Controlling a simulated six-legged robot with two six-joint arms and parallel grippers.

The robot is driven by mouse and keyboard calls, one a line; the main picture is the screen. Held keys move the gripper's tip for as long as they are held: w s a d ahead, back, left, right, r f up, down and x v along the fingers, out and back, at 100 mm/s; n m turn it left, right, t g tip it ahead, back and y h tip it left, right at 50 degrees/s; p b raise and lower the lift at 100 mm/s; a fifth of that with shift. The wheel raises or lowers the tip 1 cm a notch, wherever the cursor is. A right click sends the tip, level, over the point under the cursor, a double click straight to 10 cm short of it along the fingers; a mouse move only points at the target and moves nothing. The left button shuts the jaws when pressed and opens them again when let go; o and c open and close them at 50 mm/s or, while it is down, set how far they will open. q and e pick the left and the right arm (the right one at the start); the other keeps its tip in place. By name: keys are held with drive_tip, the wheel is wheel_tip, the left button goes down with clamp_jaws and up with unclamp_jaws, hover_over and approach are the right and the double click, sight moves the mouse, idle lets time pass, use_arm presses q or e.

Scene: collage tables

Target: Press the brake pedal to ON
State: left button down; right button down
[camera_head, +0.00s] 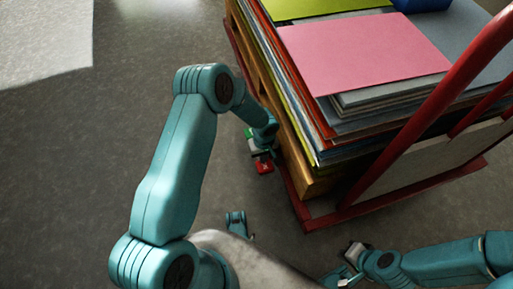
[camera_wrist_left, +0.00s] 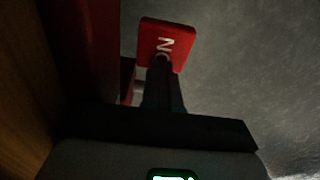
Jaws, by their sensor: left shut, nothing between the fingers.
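The red brake pedal (camera_head: 264,167) is low beside the cart's left edge in the head view. In the left wrist view the red pedal (camera_wrist_left: 168,42) fills the upper middle and shows pale letters, "ON", turned and partly covered. My left gripper (camera_head: 259,152) reaches down beside the cart, just above the pedal. In the left wrist view its dark fingers (camera_wrist_left: 160,88) are shut and empty, with their tips at the pedal's near edge. I cannot tell whether they touch it. My right gripper (camera_head: 340,277) is low in the head view, away from the pedal; its jaw state is unclear.
The red-framed cart (camera_head: 322,222) carries a wooden pallet (camera_head: 302,180) and a tall stack of coloured sheets (camera_head: 365,55). A red handle (camera_head: 430,105) rises at its near right.

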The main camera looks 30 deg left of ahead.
use_arm(q)
drive_tip(key=shift+r, duration=0.1)
wheel_tip(320, 180, up, 7)
drive_tip(key=p, duration=0.3)
idle(0.4)
